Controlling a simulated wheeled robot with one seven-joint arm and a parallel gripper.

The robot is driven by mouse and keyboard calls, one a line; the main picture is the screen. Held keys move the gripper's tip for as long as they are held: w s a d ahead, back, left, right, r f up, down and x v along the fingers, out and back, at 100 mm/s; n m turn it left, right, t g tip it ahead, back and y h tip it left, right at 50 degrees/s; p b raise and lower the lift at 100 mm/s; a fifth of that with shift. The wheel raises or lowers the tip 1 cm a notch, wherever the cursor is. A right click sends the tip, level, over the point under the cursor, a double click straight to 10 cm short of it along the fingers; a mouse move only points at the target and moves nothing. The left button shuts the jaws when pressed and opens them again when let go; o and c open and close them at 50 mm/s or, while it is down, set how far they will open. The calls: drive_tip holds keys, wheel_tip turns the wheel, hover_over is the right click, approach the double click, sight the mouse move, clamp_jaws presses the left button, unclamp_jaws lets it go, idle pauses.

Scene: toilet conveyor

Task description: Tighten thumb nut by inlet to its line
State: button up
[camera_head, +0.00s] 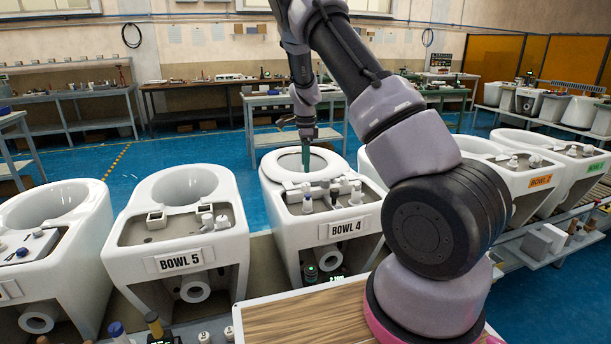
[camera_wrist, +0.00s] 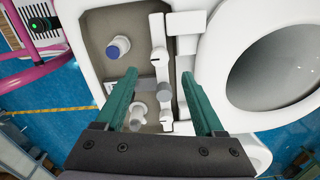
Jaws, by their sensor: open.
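Bowl 4 (camera_head: 278,236) is a white toilet with a raised round seat and a rear deck of small fittings. Its label (camera_head: 345,229) reads BOWL 4. My gripper (camera_head: 306,172) points down over the bowl, just behind the deck fittings. In the wrist view its green fingers (camera_wrist: 159,78) are apart and empty. Between them in the picture are a white upright fitting (camera_wrist: 160,55) and a grey round knob (camera_wrist: 164,91). A blue-and-white cap (camera_wrist: 118,46) sits on the deck, and small white fittings (camera_wrist: 137,113) lie by the left finger. I cannot tell which part is the thumb nut, and no line is legible.
Bowl 5 (camera_head: 178,260) stands to the left, and other bowls (camera_head: 540,180) stand to the right along the conveyor. A wooden board (camera_head: 300,318) is in front. The open bowl (camera_wrist: 280,65) is right of my fingers in the wrist view. A pink hoop (camera_wrist: 35,65) shows at upper left.

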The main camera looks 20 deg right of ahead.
drive_tip(key=shift+r, duration=1.55)
drive_tip(key=s+a+r+n+t+y, duration=0.15)
drive_tip(key=s+r+n, duration=0.25)
drive_tip(key=s+r, duration=0.55)
drive_tip(key=s+r+n+t+y, duration=0.1)
drive_tip(key=s+r+n+t, duration=0.15)
drive_tip(key=s+r, duration=0.75)
drive_tip(key=s+r+n+t, duration=0.1)
drive_tip(key=s+r+n, duration=0.2)
drive_tip(key=s, duration=0.5)
drive_tip(key=s+a+r+n+t, duration=0.1)
drive_tip(key=s+r+n, duration=0.3)
drive_tip(key=s, duration=0.5)
drive_tip(key=shift+a+r+n+t, duration=0.3)
drive_tip(key=shift+n+t, duration=0.3)
drive_tip(key=shift+n, duration=0.55)
